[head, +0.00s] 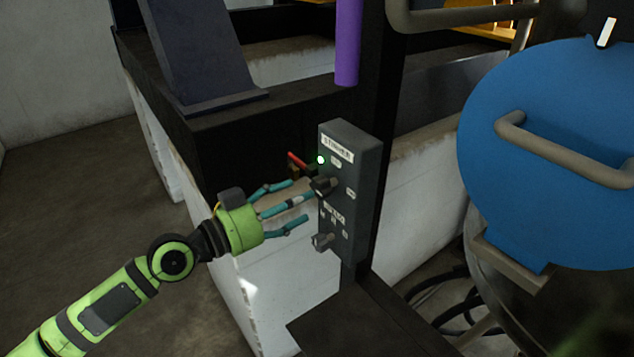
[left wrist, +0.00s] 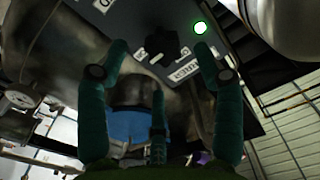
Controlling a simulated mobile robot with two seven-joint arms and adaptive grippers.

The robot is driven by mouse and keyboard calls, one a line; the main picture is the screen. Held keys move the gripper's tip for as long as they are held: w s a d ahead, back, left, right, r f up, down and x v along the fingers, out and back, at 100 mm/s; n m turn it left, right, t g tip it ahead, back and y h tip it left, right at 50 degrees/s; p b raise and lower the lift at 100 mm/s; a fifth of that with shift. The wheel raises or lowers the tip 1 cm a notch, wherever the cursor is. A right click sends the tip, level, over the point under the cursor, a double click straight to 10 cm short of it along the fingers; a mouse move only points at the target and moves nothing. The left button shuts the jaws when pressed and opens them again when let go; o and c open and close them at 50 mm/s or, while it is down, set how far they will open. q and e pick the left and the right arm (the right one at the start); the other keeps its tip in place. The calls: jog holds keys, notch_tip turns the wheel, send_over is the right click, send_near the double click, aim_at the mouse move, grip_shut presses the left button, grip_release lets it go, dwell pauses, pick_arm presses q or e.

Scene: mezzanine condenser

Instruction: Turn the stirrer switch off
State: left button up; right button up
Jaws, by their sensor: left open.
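The grey control box (head: 368,165) is mounted on a dark post. Its upper black knob (head: 324,186), the stirrer switch, sits below a label that seems to read STIRRER. A lamp (head: 320,160) beside it glows green. In the left wrist view the knob (left wrist: 163,43) is ahead of the fingers and the lit lamp (left wrist: 200,28) is to its right. My left gripper (head: 302,201) is open with its teal fingers spread, close in front of the knob. I cannot tell whether a fingertip touches it. The knob's exact pointing is unclear. My right gripper is not in view.
A second knob (head: 322,241) sits lower on the box. A red-handled item (head: 297,160) shows behind the fingers. A purple pipe (head: 347,40) hangs above. A big blue vessel cover (head: 560,150) with a handle is at right. Open floor (head: 60,200) lies left.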

aim_at(316, 192)
pick_arm(q)
jog(key=p+x, duration=0.2)
jog(key=x, duration=0.3)
jog(key=shift+w+d+r, duration=0.1)
jog(key=shift+w, duration=0.05)
jog(key=shift+w+d, duration=0.2)
jog(key=shift+d, duration=0.1)
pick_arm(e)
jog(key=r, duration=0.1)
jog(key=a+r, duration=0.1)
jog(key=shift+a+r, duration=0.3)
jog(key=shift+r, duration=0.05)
pick_arm(q)
jog(key=c, duration=0.9)
jog(key=shift+c, duration=1.1)
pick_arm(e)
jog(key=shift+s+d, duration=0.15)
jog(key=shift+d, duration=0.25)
